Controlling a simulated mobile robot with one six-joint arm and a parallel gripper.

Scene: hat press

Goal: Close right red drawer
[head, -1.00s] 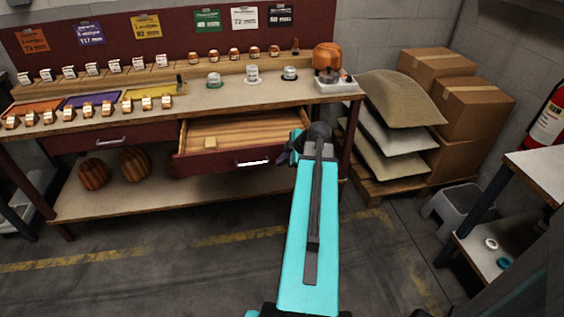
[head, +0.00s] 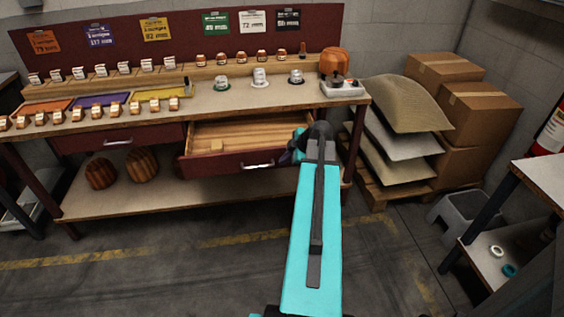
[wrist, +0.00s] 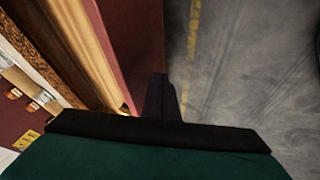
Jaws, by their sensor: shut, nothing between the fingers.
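The right red drawer (head: 228,164) stands pulled out from under the bench, with its wooden inside showing and a metal handle (head: 257,165) on its front. My gripper (head: 291,152) is at the right end of the drawer front, partly hidden behind my arm in the head view. In the wrist view my gripper (wrist: 161,95) is shut and empty, its fingers beside the red drawer front (wrist: 135,40). I cannot tell whether they touch it.
The workbench (head: 230,98) carries several small labelled items and an orange-topped device (head: 335,65) at its right end. A left red drawer (head: 110,140) is shut. Stacked sacks (head: 400,130) and boxes (head: 470,110) stand to the right. The floor in front is clear.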

